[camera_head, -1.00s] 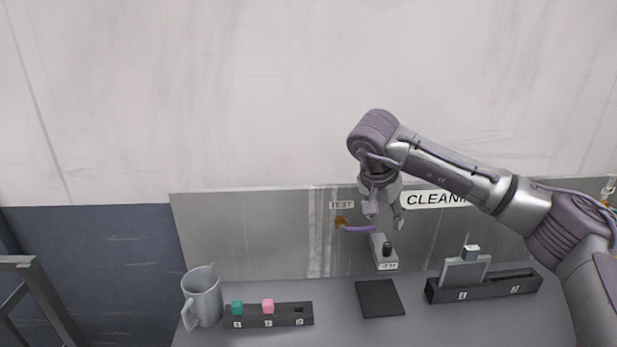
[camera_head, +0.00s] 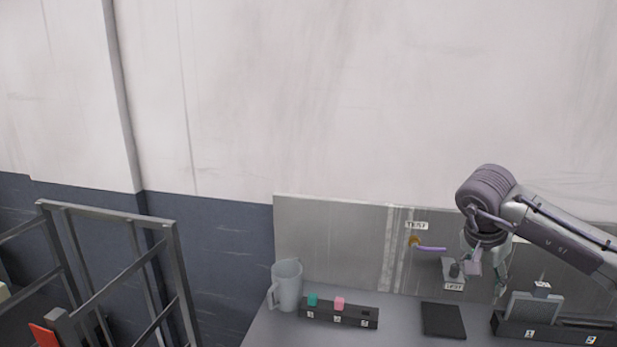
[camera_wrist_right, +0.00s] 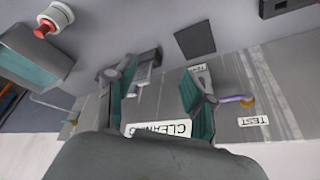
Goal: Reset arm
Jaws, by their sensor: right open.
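My right gripper (camera_head: 487,272) hangs in front of the metal back panel at the right of the head view, fingers pointing down. It is open and nothing shows between its fingers. In the right wrist view the two fingers (camera_wrist_right: 157,100) are spread apart, with the panel and worktop beyond. My left gripper is not in view.
On the worktop stand a grey jug (camera_head: 287,287), a black block holder (camera_head: 345,316) with teal and pink cubes, a dark square pad (camera_head: 443,320) and a slotted holder (camera_head: 512,328). A purple lever (camera_head: 431,249) sticks out from the panel. A metal frame (camera_head: 175,270) stands left.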

